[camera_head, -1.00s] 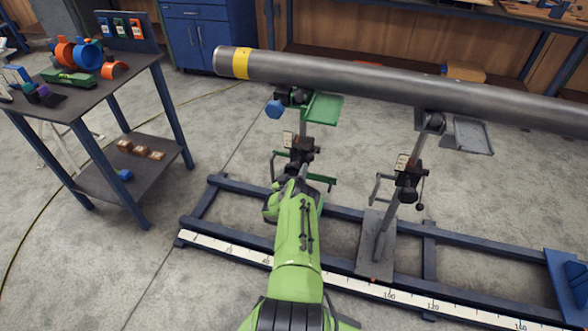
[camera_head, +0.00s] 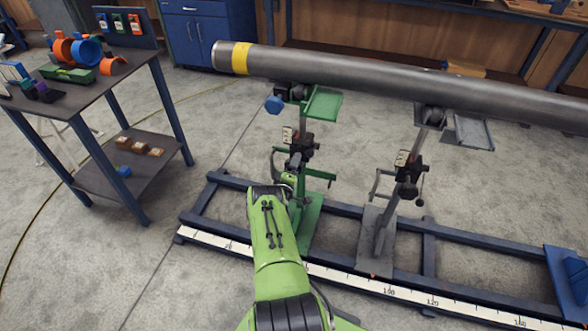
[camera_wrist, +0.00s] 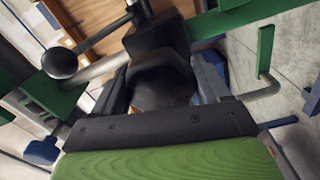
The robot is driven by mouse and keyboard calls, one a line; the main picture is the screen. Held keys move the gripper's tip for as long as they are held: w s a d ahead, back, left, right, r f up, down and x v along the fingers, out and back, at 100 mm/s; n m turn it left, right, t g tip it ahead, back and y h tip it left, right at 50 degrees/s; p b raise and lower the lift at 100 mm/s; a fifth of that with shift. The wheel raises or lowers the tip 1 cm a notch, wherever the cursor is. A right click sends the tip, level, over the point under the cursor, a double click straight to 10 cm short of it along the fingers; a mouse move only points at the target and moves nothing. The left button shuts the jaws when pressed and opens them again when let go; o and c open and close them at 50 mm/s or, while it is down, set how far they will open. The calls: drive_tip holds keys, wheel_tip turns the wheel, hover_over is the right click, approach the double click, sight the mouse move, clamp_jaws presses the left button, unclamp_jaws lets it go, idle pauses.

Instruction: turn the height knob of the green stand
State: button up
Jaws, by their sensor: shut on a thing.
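The green stand (camera_head: 308,222) stands on the blue rail frame, with its green tray (camera_head: 322,103) up under the pipe (camera_head: 400,88). My gripper (camera_head: 290,178) is at the left side of the stand's post, below its black clamp part, and my arm partly covers that area in the head view. In the wrist view my gripper (camera_wrist: 163,78) has its fingers on both sides of a black knob (camera_wrist: 160,88) and is shut on it. The knob's far side is hidden. A black ball-ended handle (camera_wrist: 60,62) is to the left of the fingers.
A grey stand (camera_head: 376,235) stands to the right under the same pipe. A blue knob (camera_head: 274,105) sticks out left near the green tray. A ruler strip (camera_head: 345,281) runs along the front rail. A tool table (camera_head: 75,90) stands at the left, with open floor between.

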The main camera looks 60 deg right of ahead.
drive_tip(key=shift+n+b, duration=1.3)
drive_tip(key=shift+n, duration=0.9)
drive_tip(key=o, duration=1)
drive_tip(key=s+a+p, duration=0.2)
drive_tip(key=a+p, duration=0.6)
drive_tip(key=a, duration=0.7)
drive_tip(key=shift+s+a, duration=0.25)
drive_tip(key=shift+a, duration=0.05)
